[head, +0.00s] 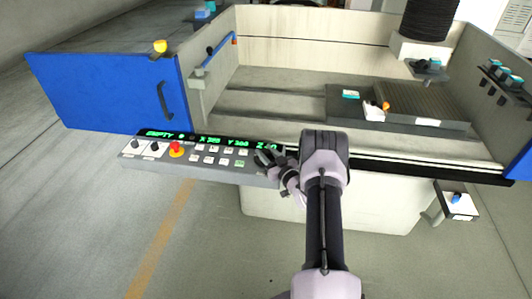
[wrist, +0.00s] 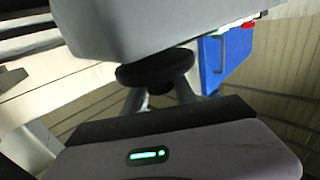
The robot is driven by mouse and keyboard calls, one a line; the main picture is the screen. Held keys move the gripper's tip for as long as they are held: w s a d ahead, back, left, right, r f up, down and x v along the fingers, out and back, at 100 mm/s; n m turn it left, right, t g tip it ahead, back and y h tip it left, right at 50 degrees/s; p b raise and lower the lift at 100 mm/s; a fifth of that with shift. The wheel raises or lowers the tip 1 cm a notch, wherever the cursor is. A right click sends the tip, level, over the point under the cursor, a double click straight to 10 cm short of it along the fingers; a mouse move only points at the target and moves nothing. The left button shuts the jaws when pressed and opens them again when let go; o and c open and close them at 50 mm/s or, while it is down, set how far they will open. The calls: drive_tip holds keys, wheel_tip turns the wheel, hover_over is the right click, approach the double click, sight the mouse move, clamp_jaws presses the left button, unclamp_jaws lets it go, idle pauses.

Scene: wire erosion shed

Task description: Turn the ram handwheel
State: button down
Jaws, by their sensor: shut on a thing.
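The ram handwheel (wrist: 155,69) is a black, round, thick disc against the grey body of the control panel in the wrist view. In the head view it shows as a small dark shape (head: 266,156) at the right end of the panel, largely covered by my gripper. My gripper (head: 272,162) reaches this end from the right. In the wrist view its two grey fingers (wrist: 160,97) meet the black wheel, and the gripper is shut on it. The wheel's angle cannot be read.
The control panel (head: 215,173) carries green displays, several buttons and a red knob (head: 176,149). A blue door (head: 105,92) with a handle stands open at the left. Behind is the machine's tank with a grey block (head: 425,104). The floor at the front left is clear.

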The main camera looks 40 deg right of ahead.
drive_tip(key=shift+m+h, duration=0.3)
drive_tip(key=shift+h, duration=0.2)
drive_tip(key=m+h+b, duration=0.1)
drive_tip(key=h, duration=0.1)
drive_tip(key=m+g+h+b, duration=0.2)
drive_tip(key=h+b, duration=0.1)
drive_tip(key=shift+a+f+m+h, duration=0.15)
drive_tip(key=shift+f+m+h, duration=0.15)
drive_tip(key=shift+m, duration=0.1)
drive_tip(key=m+g+h+b, duration=0.4)
drive_tip(key=h+b, duration=0.1)
drive_tip(key=shift+m+g+b, duration=0.3)
drive_tip(key=shift+g, duration=0.1)
drive_tip(key=m+g+h, duration=0.1)
drive_tip(key=m+g+h+b, duration=0.1)
drive_tip(key=g, duration=0.1)
drive_tip(key=m+g+h, duration=0.1)
drive_tip(key=shift+r+m+g+b, duration=0.25)
drive_tip(key=shift+m+g+b, duration=0.05)
drive_tip(key=shift+g+b, duration=0.1)
drive_tip(key=shift+m+g+h, duration=0.3)
drive_tip(key=shift+m+g, duration=0.85)
drive_tip(key=shift+g, duration=0.65)
drive_tip(key=shift+m+g+h, duration=0.3)
drive_tip(key=shift+m+g, duration=0.85)
drive_tip(key=shift+g, duration=0.65)
drive_tip(key=shift+r, duration=0.1)
